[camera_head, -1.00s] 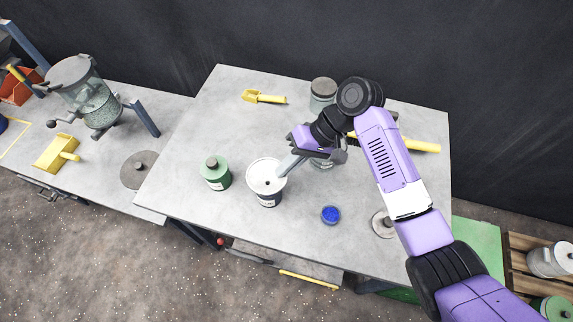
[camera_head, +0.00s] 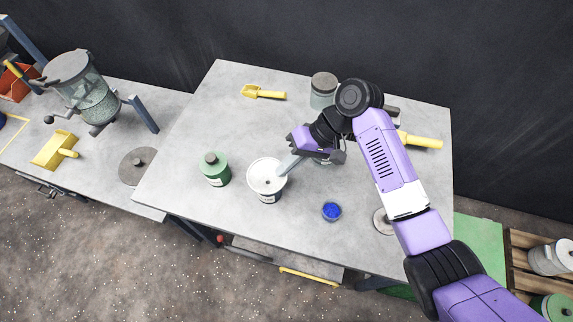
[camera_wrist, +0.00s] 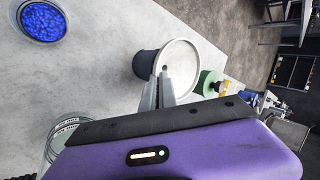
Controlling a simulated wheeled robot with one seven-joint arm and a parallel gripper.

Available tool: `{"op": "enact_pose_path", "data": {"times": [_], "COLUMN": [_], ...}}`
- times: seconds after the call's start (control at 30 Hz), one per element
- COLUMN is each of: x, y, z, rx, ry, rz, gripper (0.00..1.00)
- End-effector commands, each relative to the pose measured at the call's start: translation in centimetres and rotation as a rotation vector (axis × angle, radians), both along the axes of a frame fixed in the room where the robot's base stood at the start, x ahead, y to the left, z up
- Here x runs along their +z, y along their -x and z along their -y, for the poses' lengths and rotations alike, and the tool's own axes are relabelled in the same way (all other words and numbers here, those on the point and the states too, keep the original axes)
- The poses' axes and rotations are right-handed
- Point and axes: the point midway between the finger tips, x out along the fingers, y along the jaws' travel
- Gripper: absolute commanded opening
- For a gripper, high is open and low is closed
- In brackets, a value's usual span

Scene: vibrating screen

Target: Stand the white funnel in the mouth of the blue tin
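The white funnel (camera_head: 262,180) sits wide end up over the mouth of the dark blue tin (camera_head: 265,198), near the front middle of the table. In the wrist view the funnel (camera_wrist: 186,65) shows as a white dish with a small dark hole, and the tin (camera_wrist: 145,65) shows beside it. My gripper (camera_head: 281,170) reaches in from the upper right. Its fingers (camera_wrist: 160,82) are close together at the funnel's rim, seemingly one on each side of the wall. The funnel's spout is hidden, so I cannot tell how deep it sits.
A green tin (camera_head: 216,172) stands just left of the blue tin. A bowl of blue grains (camera_head: 331,211) is at the right, and a glass jar (camera_head: 323,90) is behind. A yellow scoop (camera_head: 264,93) lies at the back.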

Motion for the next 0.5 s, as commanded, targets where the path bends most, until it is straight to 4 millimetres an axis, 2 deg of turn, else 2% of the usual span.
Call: {"op": "enact_pose_path", "data": {"times": [0.17,0.2,0.3,0.5], "x": [-0.49,-0.38,-0.36,-0.36], "y": [0.0,-0.01,0.0,0.0], "z": [-0.01,0.0,0.0,0.0], "rx": [0.0,0.0,0.0,0.0], "ry": [0.0,0.0,0.0,0.0], "rz": [0.0,0.0,0.0,0.0], "gripper": [0.0,0.1,0.27,0.27]}}
